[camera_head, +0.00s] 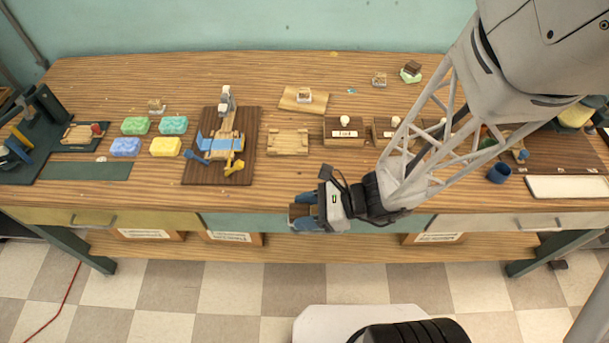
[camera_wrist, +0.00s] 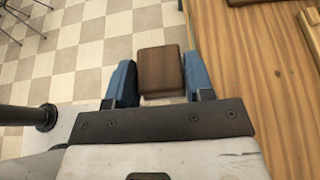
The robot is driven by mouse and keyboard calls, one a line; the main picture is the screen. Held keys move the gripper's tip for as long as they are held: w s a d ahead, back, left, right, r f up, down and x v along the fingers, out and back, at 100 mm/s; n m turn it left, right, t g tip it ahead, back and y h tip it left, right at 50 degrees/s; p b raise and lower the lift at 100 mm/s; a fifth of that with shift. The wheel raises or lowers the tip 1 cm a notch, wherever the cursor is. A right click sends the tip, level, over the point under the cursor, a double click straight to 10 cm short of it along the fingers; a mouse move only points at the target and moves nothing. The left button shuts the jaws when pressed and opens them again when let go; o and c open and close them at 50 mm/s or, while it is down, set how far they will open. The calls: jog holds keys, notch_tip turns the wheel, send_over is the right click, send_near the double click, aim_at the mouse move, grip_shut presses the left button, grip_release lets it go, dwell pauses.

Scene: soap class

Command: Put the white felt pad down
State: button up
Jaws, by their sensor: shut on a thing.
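My gripper (camera_head: 303,214) is just off the front edge of the table, in front of the blue drawer. In the wrist view its two blue fingers are shut on a small brown wooden-looking block (camera_wrist: 160,70). The block sits between the fingers, over the checkered floor and left of the table edge. No white felt shows on the block from above; its underside is hidden. I cannot pick out a white felt pad for certain elsewhere.
The wooden table (camera_head: 290,172) has bare room along its front. A wooden tray (camera_head: 288,142) lies behind my gripper. A dark board (camera_head: 250,125) with a blue-banded fixture is to its left, beside several coloured soaps (camera_head: 165,147). A blue cup (camera_head: 499,173) and white strip (camera_head: 567,187) are at right.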

jog(key=shift+d, duration=0.2)
jog(key=shift+s+d+r, duration=0.1)
jog(key=shift+s+d, duration=0.05)
jog(key=shift+d, duration=0.8)
jog(key=shift+s+d, duration=0.2)
jog(key=shift+d, duration=0.7)
jog(key=shift+s+d+r, duration=0.1)
jog(key=shift+s+d, duration=0.05)
jog(key=shift+d, duration=0.8)
jog(key=shift+w, duration=0.1)
send_over(306, 179)
jog(key=shift+a+f, duration=0.1)
jog(key=shift+f, duration=0.7)
jog(key=shift+f, duration=1.75)
jog(key=shift+f, duration=0.15)
